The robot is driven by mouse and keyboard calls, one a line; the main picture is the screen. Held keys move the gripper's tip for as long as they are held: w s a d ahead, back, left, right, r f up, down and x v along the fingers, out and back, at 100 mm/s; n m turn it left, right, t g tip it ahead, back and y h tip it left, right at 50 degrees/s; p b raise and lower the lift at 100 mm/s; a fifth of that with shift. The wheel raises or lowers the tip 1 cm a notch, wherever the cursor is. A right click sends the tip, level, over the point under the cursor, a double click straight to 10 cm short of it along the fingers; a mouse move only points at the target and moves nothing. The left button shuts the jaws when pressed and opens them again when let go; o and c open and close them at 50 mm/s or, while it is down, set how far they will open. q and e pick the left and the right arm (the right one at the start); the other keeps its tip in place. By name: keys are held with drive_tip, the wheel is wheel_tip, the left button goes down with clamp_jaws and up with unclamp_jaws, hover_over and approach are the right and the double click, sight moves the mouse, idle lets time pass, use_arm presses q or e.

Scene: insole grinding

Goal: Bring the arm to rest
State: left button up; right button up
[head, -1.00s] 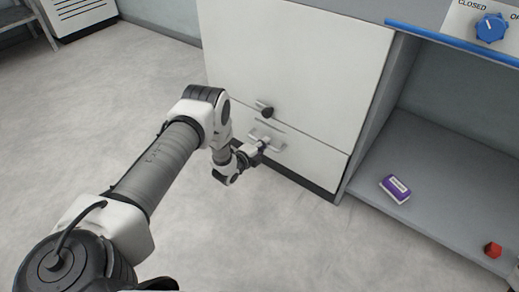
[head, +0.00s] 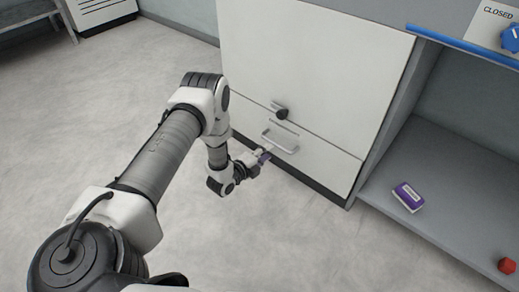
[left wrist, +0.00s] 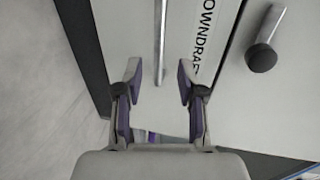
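My left gripper (head: 264,156) is just in front of the lower drawer (head: 310,158) of the white cabinet, a little short of its bar handle (head: 281,142). In the left wrist view my left gripper (left wrist: 159,70) has its two fingers spread with nothing held between them. The bar handle (left wrist: 160,40) shows beyond and between the fingertips in that view. The drawer looks flush with the cabinet front. My right gripper is not in view.
A dark round knob (head: 281,113) juts out above the handle. A purple and white box (head: 408,197) and a red block (head: 507,265) lie on the grey shelf (head: 440,170) at right. A blue dial (head: 511,39) is at top right. The floor (head: 90,110) at left is clear.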

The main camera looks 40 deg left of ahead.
use_arm(q)
drive_tip(key=v, duration=0.4)
drive_tip(key=shift+s+d+r, duration=0.1)
drive_tip(key=shift+s, duration=0.15)
